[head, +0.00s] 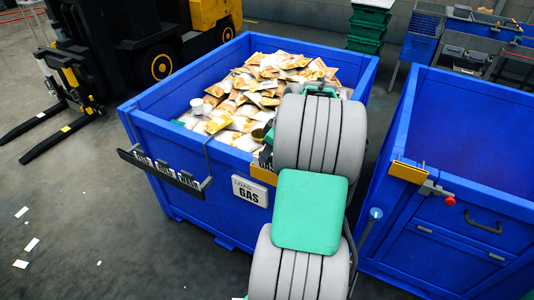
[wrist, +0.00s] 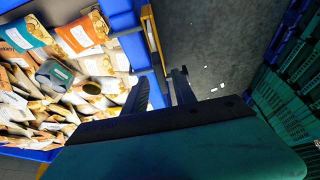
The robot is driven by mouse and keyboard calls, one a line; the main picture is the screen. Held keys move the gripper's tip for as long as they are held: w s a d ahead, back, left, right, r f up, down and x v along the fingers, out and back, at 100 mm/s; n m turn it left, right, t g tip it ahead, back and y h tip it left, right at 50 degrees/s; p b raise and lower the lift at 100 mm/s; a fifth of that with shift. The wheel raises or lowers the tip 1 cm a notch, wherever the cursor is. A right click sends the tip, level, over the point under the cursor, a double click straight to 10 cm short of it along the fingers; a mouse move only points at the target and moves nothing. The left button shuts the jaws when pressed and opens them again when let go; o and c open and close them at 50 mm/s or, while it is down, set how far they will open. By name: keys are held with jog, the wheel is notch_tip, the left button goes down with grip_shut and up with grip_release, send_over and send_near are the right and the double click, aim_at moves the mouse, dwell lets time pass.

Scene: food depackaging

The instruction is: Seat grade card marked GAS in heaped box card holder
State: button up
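The heaped box (head: 185,203) is a blue crate filled with pouches. A white plate (head: 250,191) reading GAS is on its front wall. A yellow card holder (head: 263,169) shows at its front rim, partly hidden by my arm; a yellow strip, likely the same holder (wrist: 150,36), shows in the wrist view. A dark rack (head: 150,168) on the box's front left holds white cards (head: 164,169); their small print is hard to read, so I cannot tell which is GAS. My gripper (wrist: 163,88) is open beside the box rim, with no card visible between its fingers. In the head view my arm hides it.
A second blue box (head: 440,215) stands at the right with its own yellow holder (head: 408,172) and a red knob (head: 450,200). A forklift (head: 140,45) is behind at the left. White scraps lie on the floor. Green crates (wrist: 285,100) are at the wrist view's right.

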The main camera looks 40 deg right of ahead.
jog(key=v, duration=1.1)
jog(key=w+a+r+m, duration=0.1)
jog(key=w+a, duration=0.1)
jog(key=a, duration=0.6)
jog(key=w+a, duration=0.2)
jog(key=a, duration=0.6)
jog(key=s+a+f+m, duration=0.1)
jog(key=s+a+f, duration=0.1)
jog(key=s+a, duration=0.3)
jog(key=s+a+f+m+h, duration=0.1)
jog(key=s+a, duration=0.4)
jog(key=a, duration=0.6)
jog(key=shift+a+f+m+h, duration=0.2)
jog(key=shift+f+m+h, duration=0.15)
jog(key=shift+f, duration=0.5)
jog(key=shift+s, duration=0.1)
